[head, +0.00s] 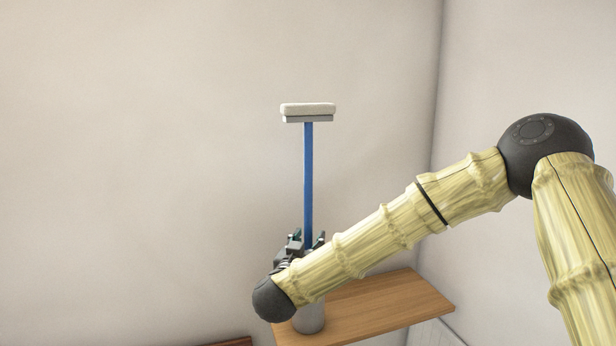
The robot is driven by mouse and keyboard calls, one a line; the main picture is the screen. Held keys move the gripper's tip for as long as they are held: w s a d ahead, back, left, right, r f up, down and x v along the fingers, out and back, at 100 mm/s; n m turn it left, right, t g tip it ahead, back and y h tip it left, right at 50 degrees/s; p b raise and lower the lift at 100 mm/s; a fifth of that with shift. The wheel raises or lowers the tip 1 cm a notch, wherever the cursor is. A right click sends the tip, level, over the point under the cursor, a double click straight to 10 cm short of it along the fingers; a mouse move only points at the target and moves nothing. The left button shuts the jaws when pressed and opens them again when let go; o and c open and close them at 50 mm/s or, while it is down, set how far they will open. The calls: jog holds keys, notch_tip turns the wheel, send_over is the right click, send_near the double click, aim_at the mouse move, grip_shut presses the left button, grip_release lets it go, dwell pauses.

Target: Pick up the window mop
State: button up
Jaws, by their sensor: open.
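The window mop (308,175) stands upright with a white, grey-edged head at the top and a blue handle below. The lower part of its handle is hidden behind my gripper and arm. A grey cylindrical holder (311,320) shows under my arm, in line with the handle; whether the handle goes into it is hidden. My gripper (308,241) is open at the lower visible part of the blue handle, with dark fingers to the left and right of it in the picture. I cannot tell whether they touch the handle.
A wooden tabletop (385,304) carries the grey cylinder, with bare room to the right. Plain walls stand behind and to the right, meeting in a corner. A brown wooden edge (236,342) shows at the bottom. A white panel (436,334) is at the lower right.

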aim_at(307, 207)
jog(key=shift+c, duration=0.3)
grip_shut()
jog(key=shift+r, duration=0.1)
jog(key=shift+r+b, duration=1.8)
jog(key=shift+r, duration=3.15)
jog(key=c, duration=0.8)
grip_release()
grip_shut()
